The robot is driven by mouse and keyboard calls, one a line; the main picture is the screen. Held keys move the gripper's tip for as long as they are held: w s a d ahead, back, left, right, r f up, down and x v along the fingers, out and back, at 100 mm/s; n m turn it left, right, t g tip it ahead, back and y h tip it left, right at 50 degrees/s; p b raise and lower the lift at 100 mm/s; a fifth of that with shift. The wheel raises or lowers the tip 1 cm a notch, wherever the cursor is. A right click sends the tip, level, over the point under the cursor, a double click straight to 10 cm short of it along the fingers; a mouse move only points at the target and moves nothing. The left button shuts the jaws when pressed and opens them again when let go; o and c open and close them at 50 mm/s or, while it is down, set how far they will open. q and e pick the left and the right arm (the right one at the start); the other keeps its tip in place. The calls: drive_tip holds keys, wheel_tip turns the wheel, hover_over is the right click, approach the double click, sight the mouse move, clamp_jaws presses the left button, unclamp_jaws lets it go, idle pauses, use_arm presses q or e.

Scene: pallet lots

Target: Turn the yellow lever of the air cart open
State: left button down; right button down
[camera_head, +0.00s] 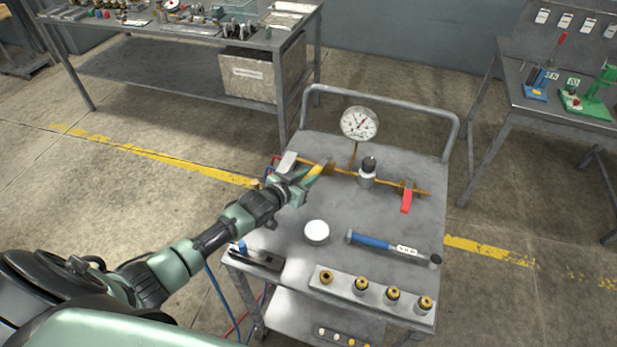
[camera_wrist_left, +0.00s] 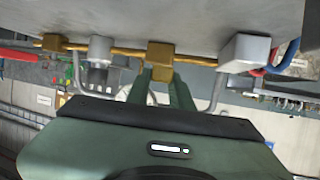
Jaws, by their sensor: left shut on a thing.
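The yellow lever (camera_head: 314,172) sits on the brass pipe of the air cart (camera_head: 345,240), near the pipe's left end. In the head view it lies slanted to the pipe. My left gripper (camera_head: 308,180) is shut on the lever, with its fingers beside the brass valve body. My right gripper is not in view.
A pressure gauge (camera_head: 360,123) and a grey fitting (camera_head: 367,172) stand on the pipe. A red lever (camera_head: 407,198) hangs at its right.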

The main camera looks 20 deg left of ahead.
use_arm(q)
drive_tip(key=c, duration=1.2)
unclamp_jaws()
drive_tip(key=shift+c, duration=0.2)
drive_tip(key=shift+r, duration=0.15)
wheel_tip(320, 180, up, 20)
drive_tip(key=b, duration=0.1)
drive_tip(key=shift+b, duration=0.4)
